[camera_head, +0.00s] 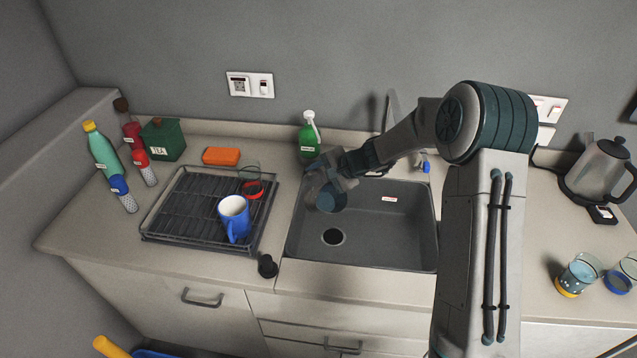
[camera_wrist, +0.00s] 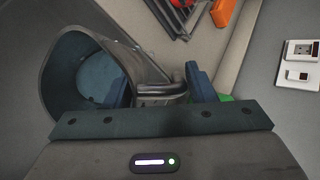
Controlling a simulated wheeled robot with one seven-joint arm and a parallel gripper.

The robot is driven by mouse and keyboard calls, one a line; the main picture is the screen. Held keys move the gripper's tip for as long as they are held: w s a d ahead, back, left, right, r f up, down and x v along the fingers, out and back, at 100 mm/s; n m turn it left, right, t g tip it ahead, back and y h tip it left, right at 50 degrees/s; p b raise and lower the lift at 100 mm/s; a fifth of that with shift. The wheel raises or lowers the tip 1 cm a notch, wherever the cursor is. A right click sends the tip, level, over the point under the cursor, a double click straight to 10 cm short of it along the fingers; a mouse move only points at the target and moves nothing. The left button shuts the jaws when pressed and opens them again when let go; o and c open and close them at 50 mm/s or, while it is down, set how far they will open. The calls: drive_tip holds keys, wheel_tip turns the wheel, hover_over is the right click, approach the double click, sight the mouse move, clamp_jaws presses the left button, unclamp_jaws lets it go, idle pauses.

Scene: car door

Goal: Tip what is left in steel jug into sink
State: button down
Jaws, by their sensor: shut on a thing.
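My gripper (camera_head: 337,183) is shut on the steel jug (camera_head: 314,180) and holds it above the left part of the grey sink (camera_head: 385,232). In the wrist view the jug (camera_wrist: 62,75) is at the left, tilted, with its open mouth showing. Its handle (camera_wrist: 160,92) lies between the dark blue fingers of my gripper (camera_wrist: 155,85). A dark blue patch shows within the jug's outline; I cannot tell whether it is liquid or a finger. No stream is visible. The drain (camera_head: 333,237) lies below the jug.
A green soap bottle (camera_head: 309,138) stands behind the sink. A dish rack (camera_head: 190,208) with a blue mug (camera_head: 234,218) and a red-banded glass (camera_head: 252,184) is on the left. A black stopper (camera_head: 267,265) sits by the front edge. A kettle (camera_head: 600,170) and glasses stand right.

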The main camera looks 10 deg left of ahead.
drive_tip(key=shift+s+d+f+t+y+b, duration=0.2)
drive_tip(key=shift+s+f+t+y+b, duration=0.15)
drive_tip(key=shift+b, duration=1.7)
drive_tip(key=shift+s+d+f+t+y+b, duration=0.1)
drive_tip(key=shift+d+f+t+y+b, duration=0.25)
drive_tip(key=shift+b, duration=1.7)
drive_tip(key=shift+s+r+b, duration=0.2)
drive_tip(key=shift+s+b, duration=0.05)
drive_tip(key=shift+b, duration=0.9)
drive_tip(key=shift+r, duration=0.15)
drive_tip(key=shift+s+d+r+n+t+y+b, duration=0.35)
drive_tip(key=shift+s+d+r+t+y+b, duration=0.25)
drive_tip(key=shift+b, duration=3.45)
drive_tip(key=shift+s+d+r+n+t+y+b, duration=0.4)
drive_tip(key=shift+s+d+t+y+b, duration=0.25)
drive_tip(key=shift+b, duration=3.35)
